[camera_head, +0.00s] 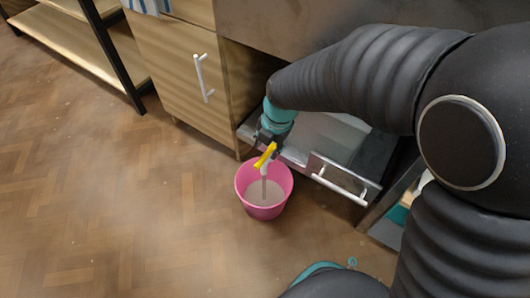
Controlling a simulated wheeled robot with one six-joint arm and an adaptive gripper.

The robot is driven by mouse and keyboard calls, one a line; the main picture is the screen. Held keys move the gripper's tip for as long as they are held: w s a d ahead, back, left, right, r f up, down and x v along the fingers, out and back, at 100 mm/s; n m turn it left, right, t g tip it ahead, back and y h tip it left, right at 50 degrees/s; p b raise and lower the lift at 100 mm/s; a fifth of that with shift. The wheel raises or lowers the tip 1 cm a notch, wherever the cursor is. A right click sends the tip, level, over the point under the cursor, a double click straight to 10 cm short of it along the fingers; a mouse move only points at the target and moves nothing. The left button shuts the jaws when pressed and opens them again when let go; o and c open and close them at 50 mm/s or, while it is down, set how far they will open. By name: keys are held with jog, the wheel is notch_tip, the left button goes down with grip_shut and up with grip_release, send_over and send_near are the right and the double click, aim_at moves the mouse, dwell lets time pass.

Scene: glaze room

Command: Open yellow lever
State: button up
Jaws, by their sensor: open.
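The yellow lever (265,155) is small and slanted, and sits just above a pink bucket. My gripper (271,142) is open right at the lever's upper end; I cannot tell whether it touches the lever. My arm comes in from the right and hides what lies behind the gripper. Below the lever a pale spout shows, and a thin greyish streak runs from it down into the bucket (243,190). The bucket stands on the floor and has pale greyish stuff inside.
A metal drawer front with a white handle (340,184) stands out right of the bucket. A wooden cabinet (172,75) with a white handle is at upper left, beside a shelf rack (85,45). The wooden floor (110,215) at left is clear.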

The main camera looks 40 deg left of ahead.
notch_tip(320, 180, up, 6)
jog(key=d, duration=0.1)
jog(key=shift+d+r, duration=0.15)
jog(key=shift+r, duration=0.05)
dwell(0.6)
